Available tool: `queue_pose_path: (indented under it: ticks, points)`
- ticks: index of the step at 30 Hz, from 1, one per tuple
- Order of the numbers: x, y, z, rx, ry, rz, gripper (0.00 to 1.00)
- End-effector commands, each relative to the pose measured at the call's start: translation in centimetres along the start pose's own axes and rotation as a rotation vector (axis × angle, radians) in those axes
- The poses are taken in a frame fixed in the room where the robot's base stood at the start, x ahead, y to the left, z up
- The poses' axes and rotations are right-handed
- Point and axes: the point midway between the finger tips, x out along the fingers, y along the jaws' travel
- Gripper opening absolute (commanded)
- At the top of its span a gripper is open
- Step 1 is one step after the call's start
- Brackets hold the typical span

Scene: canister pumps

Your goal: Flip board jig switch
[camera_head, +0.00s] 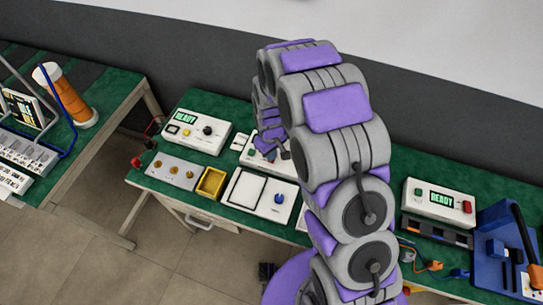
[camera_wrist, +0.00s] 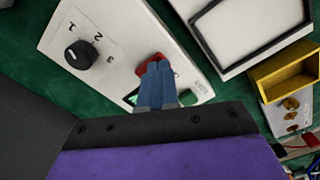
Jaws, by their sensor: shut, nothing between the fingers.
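A white control box (camera_wrist: 115,35) fills the upper left of the wrist view. It has a black knob (camera_wrist: 80,53) marked with numbers, a red switch (camera_wrist: 147,66), a small lit green display (camera_wrist: 132,97) and a green button (camera_wrist: 188,98). My gripper (camera_wrist: 157,68) is shut and empty, its blue fingertips overlapping the red switch in the picture. The fingers hide part of the switch and display; I cannot tell whether they touch it.
A white panel with a black frame (camera_head: 232,187), a yellow bin (camera_head: 211,183) and a grey box with brass knobs (camera_head: 170,170) stand along the front. A READY box (camera_head: 198,122) stands behind left. Another READY box (camera_head: 420,206) and a blue fixture (camera_head: 490,240) are right.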

Motion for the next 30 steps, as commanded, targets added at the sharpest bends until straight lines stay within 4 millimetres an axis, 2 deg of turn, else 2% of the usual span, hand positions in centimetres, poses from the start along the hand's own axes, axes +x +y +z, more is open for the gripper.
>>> queue_pose_path:
  ticks: [18,30]
  points:
    - [0.6,0.0,0.0,0.0,-0.001,0.0,0.0]
    - [-2.0,0.0,-0.1,0.0,0.002,0.001,0.0]
